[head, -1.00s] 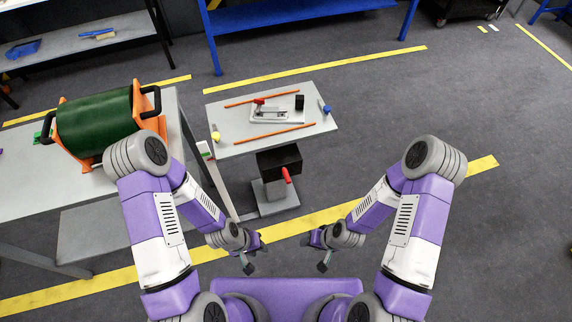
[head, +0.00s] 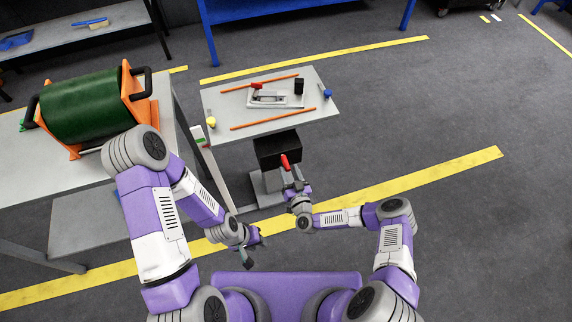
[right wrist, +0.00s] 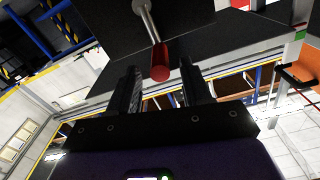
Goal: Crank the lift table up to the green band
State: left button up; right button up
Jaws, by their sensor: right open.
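The lift table's grey top (head: 222,104) stands at the centre of the head view. Below its near edge is a black crank housing (head: 272,147) with a red crank handle (head: 285,162). My right gripper (head: 292,178) is open just below the handle. In the right wrist view, the red handle (right wrist: 160,64) on its metal rod lies just ahead of the gap between the fingers (right wrist: 160,88), not gripped. A pale post left of the table carries a green band (head: 211,122). My left gripper (head: 255,251) is open and empty, low over the floor.
A clamp-like fixture (head: 275,100), two orange rods, a yellow knob and a blue knob sit on the lift table. A bench (head: 20,155) at left carries a green roller (head: 92,106) in an orange frame. Floor at right is clear.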

aim_at(286, 162)
jog(key=shift+b+x, duration=0.35)
jog(key=shift+x, duration=1.75)
grip_shut()
